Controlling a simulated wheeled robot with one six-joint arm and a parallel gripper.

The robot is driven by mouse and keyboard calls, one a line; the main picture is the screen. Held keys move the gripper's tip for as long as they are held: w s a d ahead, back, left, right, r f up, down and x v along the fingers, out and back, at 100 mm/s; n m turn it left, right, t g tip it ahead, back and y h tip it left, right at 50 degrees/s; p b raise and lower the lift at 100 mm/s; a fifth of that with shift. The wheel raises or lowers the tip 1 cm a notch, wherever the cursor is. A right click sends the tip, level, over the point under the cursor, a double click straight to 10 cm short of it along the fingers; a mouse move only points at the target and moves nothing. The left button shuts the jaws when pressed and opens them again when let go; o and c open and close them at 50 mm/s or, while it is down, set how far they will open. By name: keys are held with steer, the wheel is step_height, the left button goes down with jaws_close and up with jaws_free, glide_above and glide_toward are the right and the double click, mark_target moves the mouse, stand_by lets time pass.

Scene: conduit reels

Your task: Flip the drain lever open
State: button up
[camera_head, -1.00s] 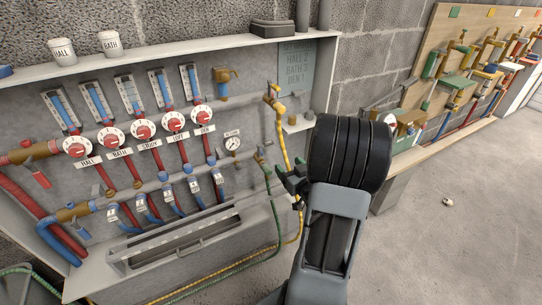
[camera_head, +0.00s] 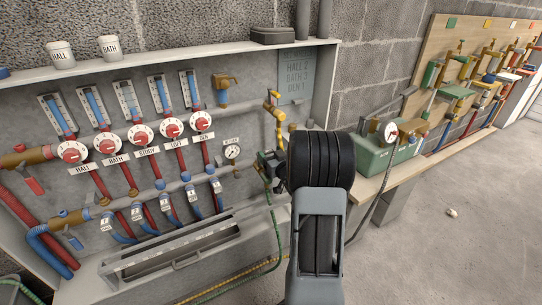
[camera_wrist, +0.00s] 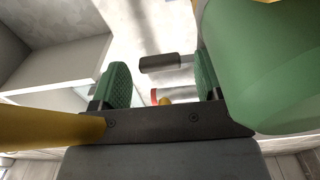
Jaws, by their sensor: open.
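My gripper (camera_head: 266,162) is at the right end of the lower manifold pipe in the head view, beside the green hose (camera_head: 277,215) and yellow hose (camera_head: 279,130). In the wrist view its two green-padded fingers (camera_wrist: 160,80) are apart with nothing clamped. A dark grey bar on a thin stem (camera_wrist: 160,63) shows between and beyond the fingertips; it looks like the drain lever's grip. I cannot tell whether a finger touches it. In the head view my gripper and wrist hide the lever.
A large green rounded surface (camera_wrist: 272,65) crowds the right finger, and a yellow tube (camera_wrist: 45,127) crosses at the left in the wrist view. The cabinet holds red dials (camera_head: 140,135) and a gauge (camera_head: 232,152). A green gauge box (camera_head: 375,150) stands on the bench at right.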

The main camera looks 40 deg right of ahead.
steer(key=shift+w, duration=0.15)
steer(key=c, duration=0.9)
